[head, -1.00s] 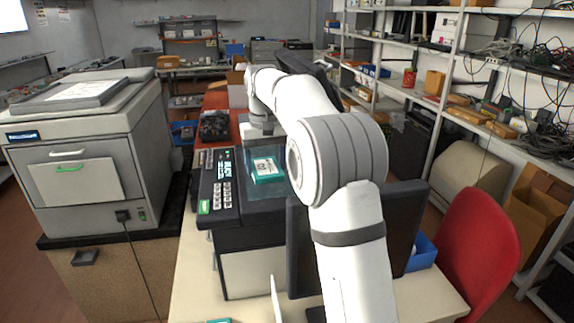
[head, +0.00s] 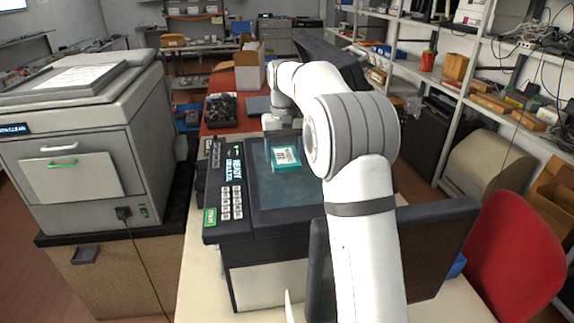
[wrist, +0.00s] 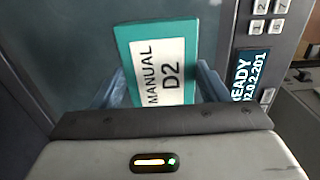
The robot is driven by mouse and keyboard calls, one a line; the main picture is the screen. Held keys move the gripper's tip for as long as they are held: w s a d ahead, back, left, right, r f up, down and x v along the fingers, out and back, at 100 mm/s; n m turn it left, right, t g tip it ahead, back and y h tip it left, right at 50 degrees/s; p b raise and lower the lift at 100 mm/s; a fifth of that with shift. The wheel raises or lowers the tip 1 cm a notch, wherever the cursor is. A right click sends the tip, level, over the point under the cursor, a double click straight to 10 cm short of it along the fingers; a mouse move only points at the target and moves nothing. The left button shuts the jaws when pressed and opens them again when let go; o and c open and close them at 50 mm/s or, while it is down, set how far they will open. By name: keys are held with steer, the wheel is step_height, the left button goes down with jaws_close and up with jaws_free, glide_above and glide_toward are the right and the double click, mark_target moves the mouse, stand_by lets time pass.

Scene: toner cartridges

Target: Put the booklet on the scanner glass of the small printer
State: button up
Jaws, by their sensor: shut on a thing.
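The booklet (head: 286,158) is teal with a white label, which reads "MANUAL D2" in the wrist view (wrist: 160,70). It shows over the far part of the dark scanner glass (head: 285,193) of the small printer (head: 228,232). My gripper (wrist: 160,90) is shut on the booklet, one finger at each side of it. In the head view my arm hides the fingers and the right part of the glass. I cannot tell whether the booklet touches the glass. The printer's keypad and READY display (head: 236,170) lie left of the glass.
A large grey copier (head: 75,150) stands at left on a cabinet. A dark upright panel (head: 435,250) and a red chair (head: 515,235) are at right. A dark fan-like box (head: 221,110) and a cardboard box (head: 250,68) are behind the printer.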

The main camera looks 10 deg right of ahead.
mark_target(283, 177)
steer(key=shift+w+a+f, duration=0.1)
steer(key=shift+a+f, duration=0.1)
steer(key=shift+f, duration=0.25)
steer(key=shift+a+f+p, duration=0.15)
steer(key=shift+f+p, duration=0.15)
steer(key=shift+f, duration=1.7)
steer(key=shift+f, duration=0.1)
steer(key=o, duration=1)
step_height(283, 177, up, 12)
steer(key=shift+r+b, duration=0.15)
steer(key=shift+b, duration=0.15)
